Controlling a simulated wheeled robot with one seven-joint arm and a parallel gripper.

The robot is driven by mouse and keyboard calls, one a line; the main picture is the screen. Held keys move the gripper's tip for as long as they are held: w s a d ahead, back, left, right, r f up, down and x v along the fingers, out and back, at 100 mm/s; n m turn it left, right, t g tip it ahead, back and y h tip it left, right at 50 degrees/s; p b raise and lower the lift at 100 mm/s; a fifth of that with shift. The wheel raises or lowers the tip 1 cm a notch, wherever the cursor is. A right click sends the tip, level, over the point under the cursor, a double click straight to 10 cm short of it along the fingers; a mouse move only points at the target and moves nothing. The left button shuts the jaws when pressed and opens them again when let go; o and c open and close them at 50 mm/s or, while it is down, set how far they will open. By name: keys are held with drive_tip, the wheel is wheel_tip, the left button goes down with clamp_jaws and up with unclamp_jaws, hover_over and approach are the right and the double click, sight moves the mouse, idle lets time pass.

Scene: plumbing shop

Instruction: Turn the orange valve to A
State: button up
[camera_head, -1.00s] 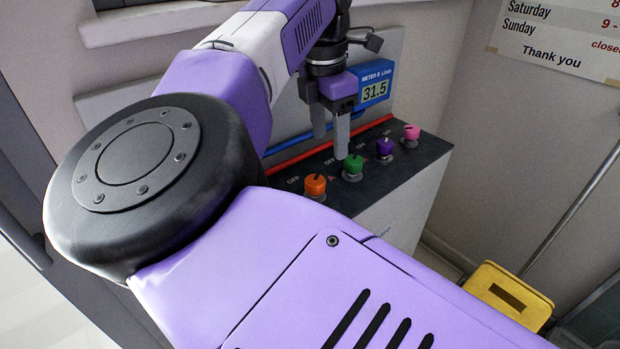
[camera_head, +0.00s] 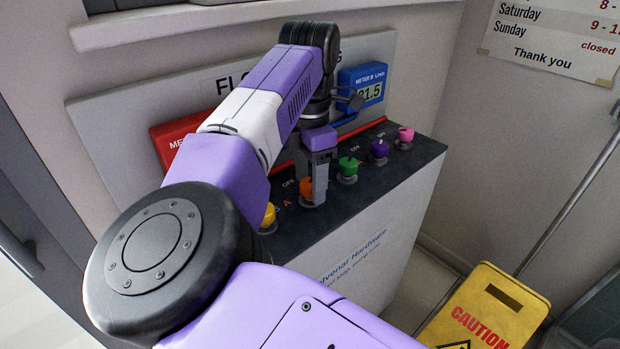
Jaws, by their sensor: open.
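The orange valve (camera_head: 306,189) is a small knob on the dark top of the valve bench, between the yellow and green knobs. My gripper (camera_head: 318,190) points down at it, with its fingers at the knob and covering part of it. The jaws are open; I cannot tell whether a finger touches the knob. A letter A (camera_head: 288,203) is printed on the dark top just left of the orange valve. The direction the orange valve points is hidden by the gripper.
A yellow knob (camera_head: 268,217) stands left of the orange one. Green (camera_head: 348,167), purple (camera_head: 379,149) and pink (camera_head: 405,135) knobs run to the right. A blue meter (camera_head: 366,88) and a red meter (camera_head: 172,140) are behind. A yellow caution sign (camera_head: 483,312) stands at right.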

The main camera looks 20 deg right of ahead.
clamp_jaws()
